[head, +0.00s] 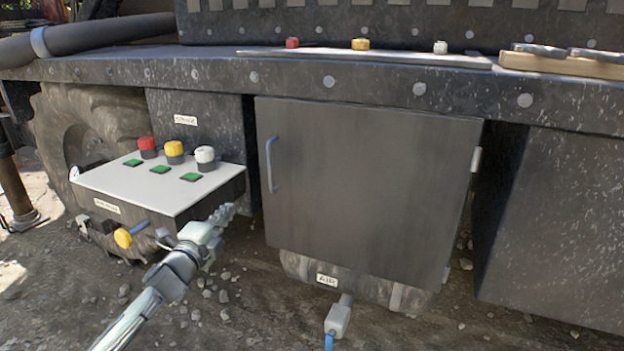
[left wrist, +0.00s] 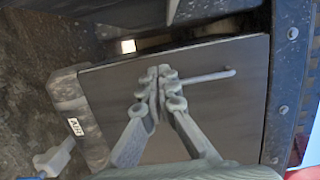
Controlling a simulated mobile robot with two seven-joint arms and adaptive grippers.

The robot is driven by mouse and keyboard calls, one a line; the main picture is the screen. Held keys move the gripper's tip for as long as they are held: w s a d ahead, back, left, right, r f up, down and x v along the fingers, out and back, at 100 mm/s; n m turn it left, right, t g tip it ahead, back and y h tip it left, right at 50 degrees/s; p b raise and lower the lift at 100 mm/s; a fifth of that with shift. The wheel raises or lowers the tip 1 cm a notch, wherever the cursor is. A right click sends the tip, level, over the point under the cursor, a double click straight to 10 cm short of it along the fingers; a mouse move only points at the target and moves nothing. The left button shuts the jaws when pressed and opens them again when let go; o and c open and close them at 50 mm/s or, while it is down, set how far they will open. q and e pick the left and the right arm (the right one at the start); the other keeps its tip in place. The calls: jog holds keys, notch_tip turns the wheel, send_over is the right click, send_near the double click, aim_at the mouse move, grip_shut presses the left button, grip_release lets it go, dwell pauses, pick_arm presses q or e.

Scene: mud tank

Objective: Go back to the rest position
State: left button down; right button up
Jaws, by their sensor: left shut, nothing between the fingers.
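My left gripper (head: 222,216) is shut and empty. In the head view it is in the air in front of the right side of the control box (head: 150,185), left of the grey cabinet door (head: 365,185). In the left wrist view the shut fingers (left wrist: 158,85) are seen against the cabinet door (left wrist: 215,110), with its blue-grey handle (left wrist: 210,77) beside the fingertips. I cannot tell whether they touch it. The door looks closed. My right gripper is not in view.
A tank labelled AIR (head: 327,280) with a blue hose fitting (head: 338,315) is below the door. A riveted ledge (head: 420,88) runs above. Gravel ground is open at lower left.

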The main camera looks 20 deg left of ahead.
pick_arm(q)
jog(key=s+d+f+n+g, duration=0.4)
jog(key=s+f, duration=0.2)
jog(key=f, duration=0.4)
jog(key=s+d+f+n+g, duration=0.4)
jog(key=s+f, duration=0.1)
jog(key=f, duration=0.6)
jog(key=s+d+f+n+g+h, duration=0.1)
jog(key=s+d+f+n+g, duration=0.2)
jog(key=s+d+f, duration=0.2)
jog(key=s+d+f+n+g+h, duration=0.1)
jog(key=s+d+f+n+g, duration=0.1)
jog(key=s+d+f, duration=0.3)
jog(key=s+d+g, duration=0.1)
jog(key=s+d, duration=0.2)
jog(key=s, duration=0.4)
jog(key=shift+n+h, duration=0.3)
jog(key=shift+n, duration=0.1)
jog(key=shift+d+f, duration=0.1)
